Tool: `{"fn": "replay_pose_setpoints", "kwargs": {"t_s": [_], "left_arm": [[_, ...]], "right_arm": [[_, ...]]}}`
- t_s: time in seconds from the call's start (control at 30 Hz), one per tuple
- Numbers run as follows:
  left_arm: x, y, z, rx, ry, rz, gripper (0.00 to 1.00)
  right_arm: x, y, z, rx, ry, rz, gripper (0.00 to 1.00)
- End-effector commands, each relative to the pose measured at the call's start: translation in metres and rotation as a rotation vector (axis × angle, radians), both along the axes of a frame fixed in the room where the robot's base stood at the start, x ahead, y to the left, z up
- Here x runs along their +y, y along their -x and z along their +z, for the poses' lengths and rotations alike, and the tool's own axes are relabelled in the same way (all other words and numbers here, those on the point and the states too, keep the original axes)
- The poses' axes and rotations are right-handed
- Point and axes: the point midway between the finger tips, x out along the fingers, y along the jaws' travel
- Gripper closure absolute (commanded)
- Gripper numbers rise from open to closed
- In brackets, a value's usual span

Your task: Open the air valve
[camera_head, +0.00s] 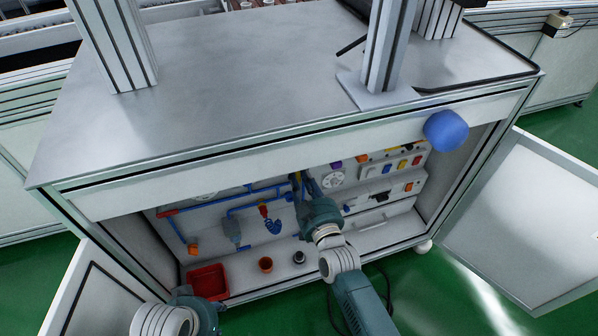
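Blue air piping (225,203) runs along the back panel inside the open cabinet under the table. A blue coiled part (272,226) with a red fitting above it hangs from the piping. I cannot tell which part is the air valve, or whether the gripper touches anything.
A switch panel (385,172) is to the right. Open doors flank the cabinet. A blue knob (446,130) is at the table's front edge.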

Motion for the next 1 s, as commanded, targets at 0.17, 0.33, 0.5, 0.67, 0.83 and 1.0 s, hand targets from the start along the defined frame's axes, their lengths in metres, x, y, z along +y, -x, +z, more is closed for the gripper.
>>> {"fn": "replay_pose_setpoints", "kwargs": {"t_s": [0.17,0.33,0.5,0.67,0.83,1.0], "left_arm": [[-0.001,-0.001,-0.021,0.014,0.0,-0.002,0.61],[-0.001,-0.002,-0.022,0.012,0.0,-0.002,0.61],[-0.001,-0.002,-0.022,0.012,0.0,-0.002,0.61],[-0.001,-0.002,-0.022,0.012,0.0,-0.002,0.61],[-0.001,-0.002,-0.022,0.012,0.0,-0.002,0.61],[-0.001,-0.001,-0.022,0.012,0.0,-0.002,0.61]], "right_arm": [[-0.003,-0.001,0.0,0.035,-0.1,0.001,1.0],[-0.004,-0.001,-0.001,0.04,-0.115,0.0,1.0],[-0.004,-0.001,-0.001,0.04,-0.115,0.0,0.72],[-0.004,-0.001,-0.001,0.039,-0.114,0.0,0.61],[-0.004,-0.001,-0.001,0.038,-0.115,0.0,0.61],[-0.008,0.012,-0.002,0.04,-0.114,0.0,0.61]]}}
